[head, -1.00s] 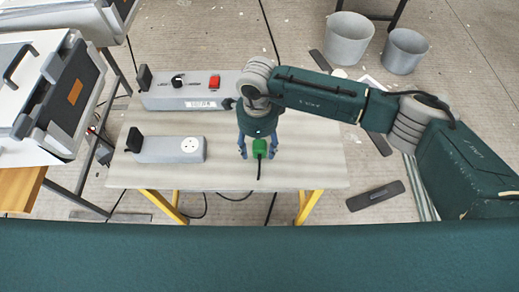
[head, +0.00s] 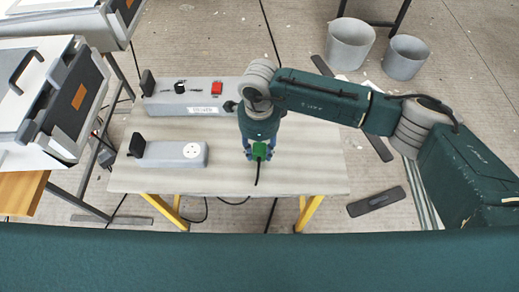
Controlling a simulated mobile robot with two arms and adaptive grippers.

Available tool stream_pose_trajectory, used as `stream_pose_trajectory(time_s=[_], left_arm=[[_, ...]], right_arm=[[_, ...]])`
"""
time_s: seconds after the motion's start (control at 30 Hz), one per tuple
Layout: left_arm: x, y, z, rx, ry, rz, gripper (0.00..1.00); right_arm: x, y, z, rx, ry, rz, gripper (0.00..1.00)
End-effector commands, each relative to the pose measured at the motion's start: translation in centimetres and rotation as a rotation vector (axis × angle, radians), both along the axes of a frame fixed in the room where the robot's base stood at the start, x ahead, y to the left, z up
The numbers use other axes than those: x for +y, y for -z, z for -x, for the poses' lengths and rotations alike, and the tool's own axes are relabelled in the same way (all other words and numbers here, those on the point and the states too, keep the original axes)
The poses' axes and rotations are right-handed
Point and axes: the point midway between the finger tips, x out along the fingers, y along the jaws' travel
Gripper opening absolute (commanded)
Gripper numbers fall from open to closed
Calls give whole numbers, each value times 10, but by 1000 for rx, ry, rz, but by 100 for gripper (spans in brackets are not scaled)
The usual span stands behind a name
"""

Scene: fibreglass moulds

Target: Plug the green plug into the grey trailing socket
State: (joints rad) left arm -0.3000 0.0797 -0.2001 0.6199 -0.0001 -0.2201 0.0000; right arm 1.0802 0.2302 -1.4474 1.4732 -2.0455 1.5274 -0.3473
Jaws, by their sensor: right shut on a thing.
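The green plug (head: 260,151) is between the fingers of my right gripper (head: 259,155), which is shut on it over the table. Its black cord hangs down toward the table's front edge. The grey trailing socket (head: 172,154) lies on the table to the left of the gripper, with a white round outlet (head: 192,151) at its right end and a black part at its left end. The plug is apart from the socket. My left gripper is not in view.
A longer grey box (head: 185,100) with a red switch (head: 217,88) lies at the back of the table (head: 225,178). White cases with dark panels stand at the left. Two grey buckets (head: 350,42) stand on the floor behind. The table's right part is clear.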

Motion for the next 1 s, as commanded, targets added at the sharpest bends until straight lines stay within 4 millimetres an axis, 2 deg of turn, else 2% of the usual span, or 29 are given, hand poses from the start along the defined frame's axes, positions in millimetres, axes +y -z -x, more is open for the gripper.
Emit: stream_pose_trajectory(time_s=[0.03, 0.2, 0.5, 0.7, 1.0], left_arm=[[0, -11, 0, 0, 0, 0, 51], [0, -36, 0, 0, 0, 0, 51], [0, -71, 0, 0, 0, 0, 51], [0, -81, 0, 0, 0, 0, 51], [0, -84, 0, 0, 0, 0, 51]], right_arm=[[0, -17, -1, -3, 0, -1, 14], [0, -65, -2, -4, -1, -1, 14], [0, -145, -1, -3, -1, -1, 14], [0, -175, -1, -1, 0, 0, 14], [0, -185, 0, 0, 0, 0, 14]])
